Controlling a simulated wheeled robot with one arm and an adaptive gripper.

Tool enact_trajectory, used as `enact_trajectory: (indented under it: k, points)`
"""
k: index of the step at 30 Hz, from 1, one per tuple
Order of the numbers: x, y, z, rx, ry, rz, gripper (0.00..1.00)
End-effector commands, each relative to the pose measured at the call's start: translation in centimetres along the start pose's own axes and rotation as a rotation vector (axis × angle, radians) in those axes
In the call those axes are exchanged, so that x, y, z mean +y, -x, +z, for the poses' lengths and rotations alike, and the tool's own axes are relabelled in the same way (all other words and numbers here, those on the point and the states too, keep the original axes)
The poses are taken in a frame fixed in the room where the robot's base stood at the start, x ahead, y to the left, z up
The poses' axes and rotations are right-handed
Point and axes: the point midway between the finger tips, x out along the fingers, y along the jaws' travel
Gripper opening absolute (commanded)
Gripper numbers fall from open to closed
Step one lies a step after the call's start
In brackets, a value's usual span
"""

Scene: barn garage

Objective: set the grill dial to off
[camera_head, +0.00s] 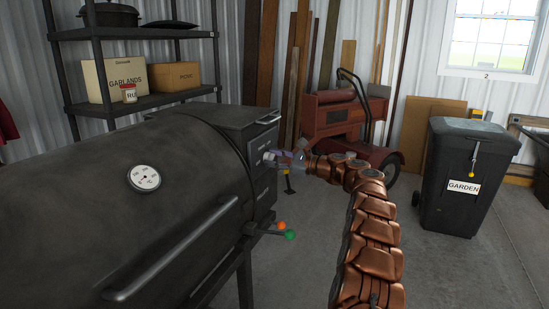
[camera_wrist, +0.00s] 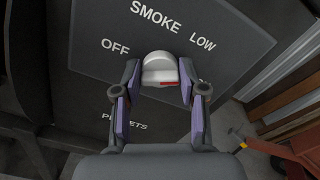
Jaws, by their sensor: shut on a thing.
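The grill dial (camera_wrist: 158,66) is a pale round knob with a raised grip and a short red mark low on its right side. It sits on a dark panel (camera_wrist: 95,45) lettered OFF to its left, SMOKE above and LOW to its upper right. My gripper (camera_wrist: 160,76) is shut on the dial, one purple-padded finger on each side. In the head view, my gripper (camera_head: 277,157) reaches the side box of the black grill (camera_head: 190,205); the dial is too small there to read.
A thermometer (camera_head: 144,179) and a long handle (camera_head: 175,250) are on the grill lid. A red wheeled machine (camera_head: 335,118) stands behind my arm. A black GARDEN bin (camera_head: 460,205) stands at right. Shelves (camera_head: 150,103) are at back left. Floor between grill and bin is mostly clear.

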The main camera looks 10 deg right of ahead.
Motion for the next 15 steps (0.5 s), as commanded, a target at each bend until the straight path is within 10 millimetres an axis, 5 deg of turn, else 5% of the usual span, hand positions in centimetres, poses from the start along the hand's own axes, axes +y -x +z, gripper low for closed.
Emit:
enact_trajectory:
  k: [15]
  points:
    - [0.34,0.01,-0.26,-0.002,0.491,0.0,0.07]
